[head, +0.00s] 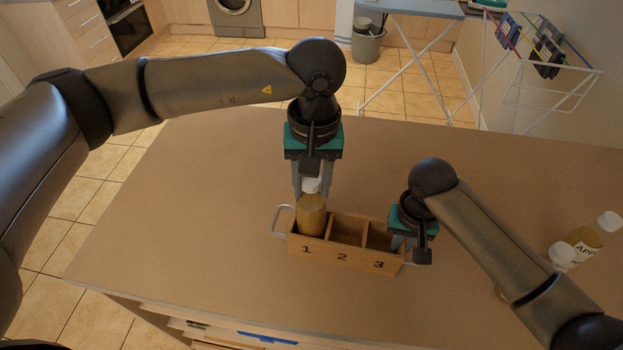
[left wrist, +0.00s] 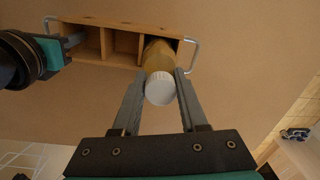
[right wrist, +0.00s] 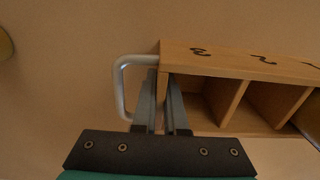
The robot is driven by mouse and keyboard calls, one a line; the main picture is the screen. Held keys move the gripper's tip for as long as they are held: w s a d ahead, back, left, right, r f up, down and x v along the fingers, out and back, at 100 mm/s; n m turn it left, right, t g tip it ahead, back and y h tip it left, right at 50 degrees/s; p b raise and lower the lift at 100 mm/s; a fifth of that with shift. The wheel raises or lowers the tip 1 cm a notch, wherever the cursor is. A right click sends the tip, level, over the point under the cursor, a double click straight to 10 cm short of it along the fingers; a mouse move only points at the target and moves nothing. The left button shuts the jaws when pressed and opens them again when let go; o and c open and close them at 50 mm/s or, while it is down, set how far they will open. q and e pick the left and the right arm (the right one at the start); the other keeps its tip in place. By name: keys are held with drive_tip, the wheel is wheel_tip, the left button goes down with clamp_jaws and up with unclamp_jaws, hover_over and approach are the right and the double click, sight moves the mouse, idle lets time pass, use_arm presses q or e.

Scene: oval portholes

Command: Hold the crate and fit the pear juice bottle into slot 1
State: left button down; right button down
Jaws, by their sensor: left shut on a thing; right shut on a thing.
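The wooden crate (head: 330,258) has slots marked 1, 2 and 3 and a metal handle at each end. My left gripper (head: 312,186) is shut on the white-capped pear juice bottle (head: 311,216), near its cap. The bottle is at slot 1, leaning a little, its lower end hidden; how deep it sits I cannot tell. It also shows in the left wrist view (left wrist: 158,58). My right gripper (right wrist: 165,95) is shut on the crate's end wall beside slot 3, one finger inside, one outside by the handle (right wrist: 122,90). Slots 2 and 3 look empty.
An apple juice bottle (head: 584,244) lies or stands at the right of the table (head: 200,190); another white cap (head: 562,255) shows beside it, partly behind my right arm. The table left of and behind the crate is clear. The table's front edge is close to the crate.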

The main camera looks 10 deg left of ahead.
use_arm(q)
drive_tip(key=shift+f, duration=1)
idle(0.4)
drive_tip(key=shift+c, duration=1.8)
unclamp_jaws()
wheel_tip(320, 180, up, 12)
drive_tip(key=shift+d, duration=0.15)
